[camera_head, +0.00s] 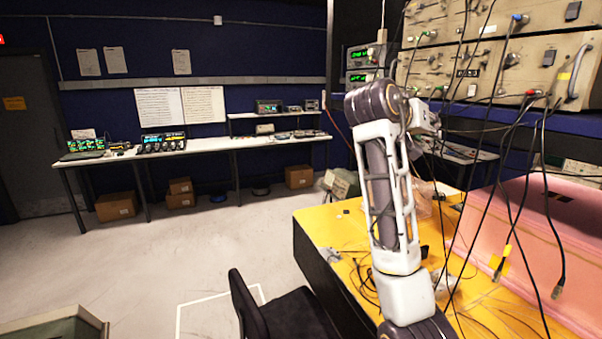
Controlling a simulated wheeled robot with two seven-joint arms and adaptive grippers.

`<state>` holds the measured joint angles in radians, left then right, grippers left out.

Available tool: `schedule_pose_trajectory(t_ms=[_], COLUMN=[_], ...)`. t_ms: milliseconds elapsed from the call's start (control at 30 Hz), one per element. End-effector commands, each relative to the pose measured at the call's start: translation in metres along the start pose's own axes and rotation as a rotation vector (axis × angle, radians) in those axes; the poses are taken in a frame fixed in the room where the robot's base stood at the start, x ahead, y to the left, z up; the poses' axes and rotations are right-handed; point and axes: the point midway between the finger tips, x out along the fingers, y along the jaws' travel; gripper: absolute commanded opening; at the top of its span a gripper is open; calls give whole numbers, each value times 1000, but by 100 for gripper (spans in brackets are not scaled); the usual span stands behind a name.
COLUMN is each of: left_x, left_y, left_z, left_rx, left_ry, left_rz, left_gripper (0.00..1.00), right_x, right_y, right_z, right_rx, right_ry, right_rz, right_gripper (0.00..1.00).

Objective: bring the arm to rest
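My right arm rises from the bottom edge, right of centre, in front of the yellow workbench (335,222). It bends at a dark joint near the instrument rack. My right gripper (428,122) is partly hidden behind this joint, close to the rack and its hanging cables. Its fingers are too small and covered to show whether they are open or shut. My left arm and gripper are out of view. A pink foam enclosure (520,225) stands on the right of the yellow bench, to the right of my arm.
Beige rack instruments (545,75) with several hanging black cables (493,200) are close to my arm. A black chair (290,315) stands beside the bench. A long white table (210,147) with devices lines the far wall. The grey floor (190,230) between is largely clear.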

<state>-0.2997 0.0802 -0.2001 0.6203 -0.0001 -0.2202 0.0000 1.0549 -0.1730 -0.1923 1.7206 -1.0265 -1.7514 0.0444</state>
Motion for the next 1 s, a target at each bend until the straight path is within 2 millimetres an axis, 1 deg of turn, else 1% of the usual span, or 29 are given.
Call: schedule_pose_trajectory(t_ms=[33, 200, 500, 800, 1000], left_x=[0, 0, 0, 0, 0], left_y=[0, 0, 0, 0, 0], left_z=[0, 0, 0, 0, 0], left_rx=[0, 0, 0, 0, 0], left_ry=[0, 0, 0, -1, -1], left_rz=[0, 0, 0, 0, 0], left_gripper=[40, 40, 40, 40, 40], right_x=[8, 27, 54, 70, 76], right_y=[-6, -24, -50, -68, -76], right_z=[14, 54, 128, 205, 256], right_rx=[-15, -58, -127, -193, -232], right_ry=[-13, -48, -111, -177, -221], right_rz=[-13, -60, -143, -226, -282], right_gripper=[29, 29, 29, 29, 29])
